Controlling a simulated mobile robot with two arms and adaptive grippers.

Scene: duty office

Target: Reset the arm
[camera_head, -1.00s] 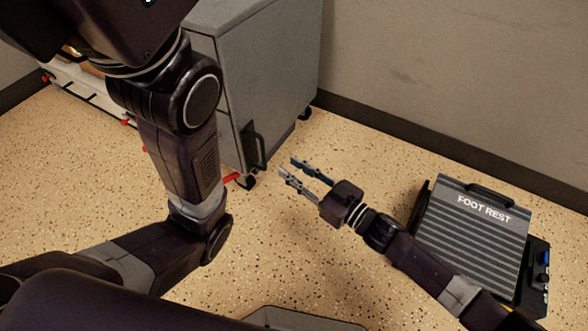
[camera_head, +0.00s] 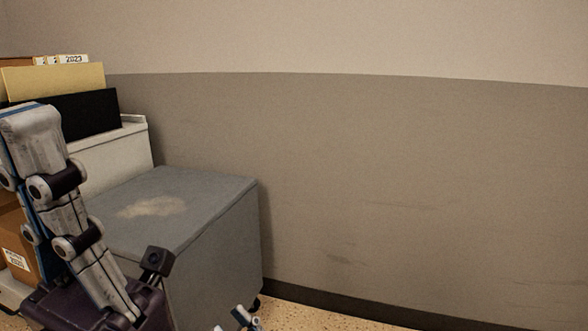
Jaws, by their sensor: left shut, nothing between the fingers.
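My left gripper (camera_head: 32,125) is close to the camera at the left edge, raised with its grey fingers pointing up. Its fingers are together and nothing shows between them. Its dark wrist is at the bottom left. Only the fingertips of my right gripper (camera_head: 246,318) show at the bottom edge, low over the floor by the grey cabinet (camera_head: 190,205). The rest of that arm is out of view.
The grey cabinet stands against the wall (camera_head: 400,180), behind my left gripper. A lighter shelf unit (camera_head: 115,158) holds a black folder (camera_head: 90,115) and a tan one (camera_head: 55,78). A box (camera_head: 18,250) is at far left. The space at right is clear.

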